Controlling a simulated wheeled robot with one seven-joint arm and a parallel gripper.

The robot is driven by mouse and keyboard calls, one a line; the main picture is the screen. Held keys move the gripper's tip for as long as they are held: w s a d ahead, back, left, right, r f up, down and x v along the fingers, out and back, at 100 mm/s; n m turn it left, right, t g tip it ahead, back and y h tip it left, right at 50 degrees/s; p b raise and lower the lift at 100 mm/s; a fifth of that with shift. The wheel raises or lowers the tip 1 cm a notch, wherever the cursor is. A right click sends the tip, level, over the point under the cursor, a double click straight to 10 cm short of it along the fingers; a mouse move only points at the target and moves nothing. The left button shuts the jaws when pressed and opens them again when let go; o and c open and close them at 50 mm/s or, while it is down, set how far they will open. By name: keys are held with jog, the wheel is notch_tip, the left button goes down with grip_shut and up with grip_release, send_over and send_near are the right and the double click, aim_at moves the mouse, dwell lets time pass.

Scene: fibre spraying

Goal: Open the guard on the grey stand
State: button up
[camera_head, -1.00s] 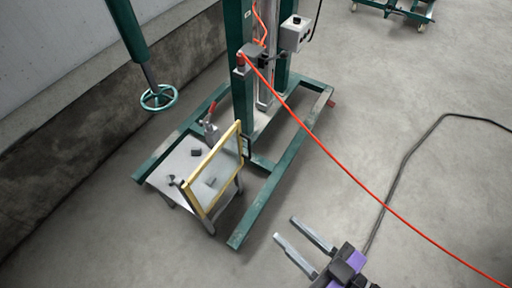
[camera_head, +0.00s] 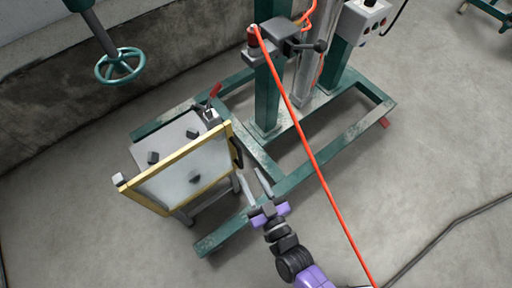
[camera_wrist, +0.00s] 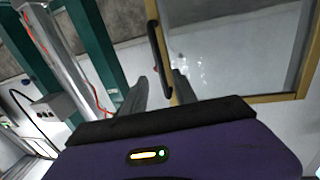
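The guard (camera_head: 178,158) is a clear panel in a yellow frame, standing up along the near side of the grey stand (camera_head: 178,130). A black bar handle (camera_head: 238,152) is on its right end. My gripper (camera_head: 252,174) is open and empty, just right of and below the handle. In the wrist view, the handle (camera_wrist: 158,55) runs up from between my two fingers (camera_wrist: 158,92), and the guard's clear panel (camera_wrist: 215,45) fills the right side. I cannot tell whether a finger touches the handle.
A green steel frame (camera_head: 225,235) on the floor surrounds the stand. A red toggle clamp (camera_head: 214,91) and small dark blocks (camera_head: 153,158) are on the stand. An orange hose (camera_head: 318,165) hangs to the right of my arm. A green handwheel (camera_head: 119,66) is at the upper left.

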aim_at(241, 160)
jog(key=b+x, duration=0.1)
jog(key=x, duration=0.6)
jog(key=shift+w+a+r+b, duration=0.2)
jog(key=shift+w+b, duration=0.15)
jog(key=shift+b, duration=0.05)
grip_shut()
dwell(1.2)
